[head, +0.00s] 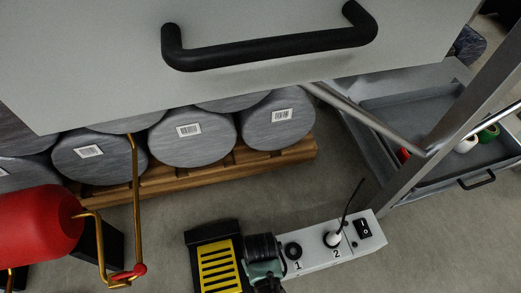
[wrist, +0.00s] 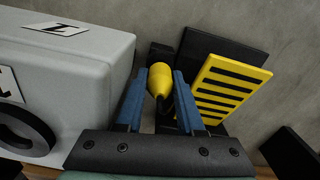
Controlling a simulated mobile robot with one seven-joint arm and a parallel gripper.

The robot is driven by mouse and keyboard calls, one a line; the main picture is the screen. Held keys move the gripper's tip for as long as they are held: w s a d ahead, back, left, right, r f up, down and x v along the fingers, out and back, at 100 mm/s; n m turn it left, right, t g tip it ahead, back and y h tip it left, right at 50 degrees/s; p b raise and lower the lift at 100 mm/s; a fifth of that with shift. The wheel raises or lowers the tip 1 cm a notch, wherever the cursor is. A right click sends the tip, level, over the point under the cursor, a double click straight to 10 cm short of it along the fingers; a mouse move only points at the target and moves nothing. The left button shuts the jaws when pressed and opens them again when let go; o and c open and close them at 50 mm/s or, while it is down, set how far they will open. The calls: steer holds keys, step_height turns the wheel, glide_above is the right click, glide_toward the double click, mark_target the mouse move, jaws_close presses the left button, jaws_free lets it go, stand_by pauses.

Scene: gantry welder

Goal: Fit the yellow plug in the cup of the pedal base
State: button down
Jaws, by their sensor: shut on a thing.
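The yellow plug (wrist: 160,78) sits between the two blue fingers of my gripper (wrist: 159,88), which is shut on it. The pedal base (wrist: 200,45) is black and carries a yellow pedal plate with black slots. It lies just beyond and to the right of the plug in the wrist view. The cup is not clearly visible, and I cannot tell whether the plug touches the base. In the head view the pedal base (head: 206,236) stands on the floor, and my gripper (head: 264,272) is close at its right. The plug is hidden there.
A red cylinder (head: 35,225) with brass rods is at the left. Grey drums (head: 190,140) lie on a wooden pallet behind.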

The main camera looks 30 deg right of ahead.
steer(key=shift+f+b, duration=0.45)
steer(key=shift+f, duration=0.6)
steer(key=shift+f, duration=0.2)
steer(key=shift+c, duration=2.2)
jaws_free()
steer(key=r+p, duration=1)
steer(key=r, duration=0.3)
steer(key=shift+d+r, duration=0.1)
steer(key=shift+d, duration=0.1)
steer(key=shift+a+r, duration=0.1)
steer(key=shift+r, duration=0.2)
